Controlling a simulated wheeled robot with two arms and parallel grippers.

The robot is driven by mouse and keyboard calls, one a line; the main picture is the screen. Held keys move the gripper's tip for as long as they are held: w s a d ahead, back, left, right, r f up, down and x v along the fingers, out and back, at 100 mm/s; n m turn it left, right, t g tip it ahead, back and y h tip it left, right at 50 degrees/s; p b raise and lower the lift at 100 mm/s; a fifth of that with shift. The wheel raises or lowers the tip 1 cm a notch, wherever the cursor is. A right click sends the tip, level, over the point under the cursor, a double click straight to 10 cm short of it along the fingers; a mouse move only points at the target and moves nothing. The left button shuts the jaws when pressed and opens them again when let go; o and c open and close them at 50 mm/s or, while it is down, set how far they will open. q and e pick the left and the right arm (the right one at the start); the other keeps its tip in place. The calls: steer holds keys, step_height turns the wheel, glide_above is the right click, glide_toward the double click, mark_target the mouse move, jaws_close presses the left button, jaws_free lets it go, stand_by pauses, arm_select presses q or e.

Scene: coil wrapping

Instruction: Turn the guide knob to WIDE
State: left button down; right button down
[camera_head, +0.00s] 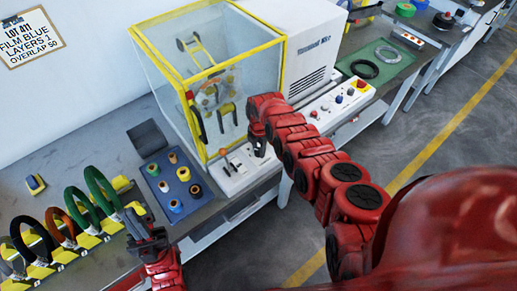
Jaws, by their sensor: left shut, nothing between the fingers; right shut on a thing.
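The wrapping machine (215,75) is a clear cabinet with yellow edges. A white control panel (240,180) with small dark controls lies at its front. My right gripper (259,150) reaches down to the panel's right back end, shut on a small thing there. Its fingers hide that thing, which by its place seems to be the guide knob. The knob's pointer and the WIDE mark cannot be made out. My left gripper (148,240) is shut and empty, at the bench front beside the coil rack.
Several coils stand in a yellow rack (85,243) at left. A blue tray (170,203) holds several small rolls. A second panel (335,110) with a red button (361,84) is right of my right gripper. A wall sign (30,38) reads FILM BLUE, LAYERS 1, OVERLAP 50.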

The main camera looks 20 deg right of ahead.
steer(key=shift+m, duration=1.5)
steer(key=m, duration=0.2)
steer(key=shift+m, duration=0.4)
steer(key=m+b, duration=0.1)
steer(key=m, duration=0.1)
steer(key=shift+f+m, duration=0.15)
steer(key=shift+m, duration=0.15)
steer(key=shift+w+m+b, duration=0.1)
steer(key=shift+m+b, duration=0.45)
steer(key=shift+m, duration=0.35)
steer(key=m+b, duration=0.8)
steer(key=shift+f, duration=0.2)
steer(key=shift+r+m+b, duration=0.15)
steer(key=shift+m+b, duration=0.65)
steer(key=shift+m, duration=0.15)
steer(key=shift+r+m+b, duration=0.15)
steer(key=shift+m+b, duration=0.65)
steer(key=shift+m, duration=0.15)
